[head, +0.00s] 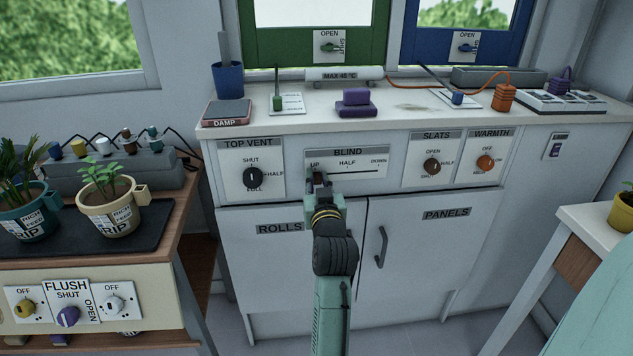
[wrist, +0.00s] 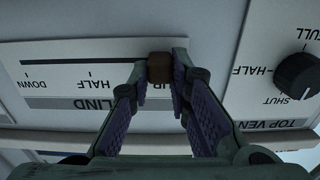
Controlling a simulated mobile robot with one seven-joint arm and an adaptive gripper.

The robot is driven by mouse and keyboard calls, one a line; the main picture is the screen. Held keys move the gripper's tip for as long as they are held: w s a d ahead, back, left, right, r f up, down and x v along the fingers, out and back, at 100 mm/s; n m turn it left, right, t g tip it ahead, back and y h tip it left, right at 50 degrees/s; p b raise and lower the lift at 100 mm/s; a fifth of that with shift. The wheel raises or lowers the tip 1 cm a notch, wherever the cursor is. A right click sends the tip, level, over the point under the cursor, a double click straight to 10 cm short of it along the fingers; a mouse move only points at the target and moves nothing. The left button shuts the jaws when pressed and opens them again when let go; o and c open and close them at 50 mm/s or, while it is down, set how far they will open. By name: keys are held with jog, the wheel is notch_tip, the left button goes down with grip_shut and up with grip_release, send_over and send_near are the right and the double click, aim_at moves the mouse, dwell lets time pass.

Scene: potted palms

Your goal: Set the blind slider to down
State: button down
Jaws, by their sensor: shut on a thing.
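The blind slider panel (head: 366,161) is on the cabinet front, marked UP, HALF and DOWN from left to right in the head view. In the wrist view the panel (wrist: 60,75) appears upside down, with DOWN at the far left. The slider's brown knob (wrist: 159,67) is at the UP end of its slot. My gripper (wrist: 160,68) is shut on the knob, with a purple-padded finger on each side. In the head view my gripper (head: 320,184) reaches the UP end and hides most of the knob.
A black TOP VENT dial (head: 251,177) is left of the panel. The SLATS knob (head: 432,166) and orange WARMTH knob (head: 485,163) are to the right. The slot towards DOWN is clear. The counter (head: 408,112) overhangs above, and cabinet doors with a handle (head: 381,247) are below.

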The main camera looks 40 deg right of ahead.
aim_at(380, 169)
jog(key=s+d+b, duration=0.1)
jog(key=s+d, duration=0.1)
jog(key=d, duration=0.2)
jog(key=s+d+b, duration=0.2)
jog(key=s+d, duration=0.1)
jog(key=d, duration=0.1)
jog(key=s+d+b, duration=0.1)
jog(key=s+d, duration=0.2)
jog(key=d, duration=0.2)
jog(key=shift+b, duration=0.4)
jog(key=shift+s+d, duration=0.25)
jog(key=shift+d, duration=0.1)
jog(key=c, duration=1.6)
grip_release()
jog(key=shift+d, duration=0.15)
jog(key=shift+o, duration=0.6)
jog(key=shift+s, duration=0.1)
jog(key=v, duration=1.2)
